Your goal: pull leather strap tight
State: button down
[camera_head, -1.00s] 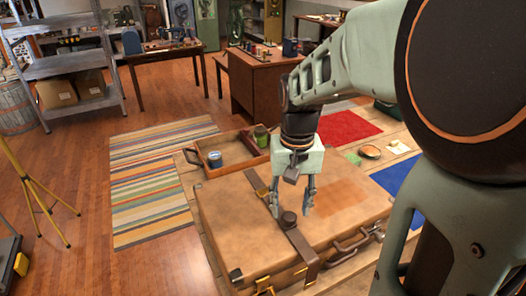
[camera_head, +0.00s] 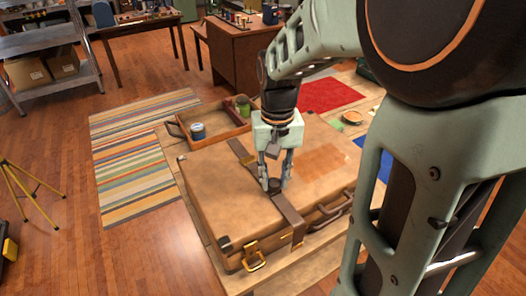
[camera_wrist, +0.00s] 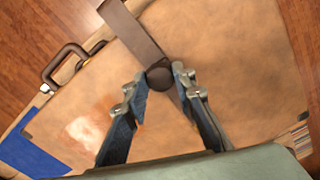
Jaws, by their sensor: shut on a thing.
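A dark brown leather strap (camera_head: 286,212) runs across the lid of a tan leather suitcase (camera_head: 222,194) and bends down over its front side near a brass buckle (camera_head: 254,262). A round dark knob (camera_head: 273,185) stands on the strap. My gripper (camera_head: 276,182) points down at the strap and is shut on the knob. In the wrist view the fingertips sit on either side of the knob (camera_wrist: 159,77), and the strap (camera_wrist: 135,30) runs away from it toward the top left. The strap behind the knob is partly hidden by my fingers.
A yellow tripod (camera_head: 30,195) stands on the floor at left.

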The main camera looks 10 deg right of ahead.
jog(key=shift+w+a+r+p, duration=0.1)
jog(key=shift+w+a+p, duration=0.15)
jog(key=shift+w, duration=0.7)
jog(key=shift+w+a+p, duration=0.1)
jog(key=shift+w+a, duration=0.25)
jog(key=shift+w, duration=0.6)
jog(key=c, duration=1.6)
grip_release()
jog(key=shift+w, duration=0.1)
notch_tip(320, 180, up, 12)
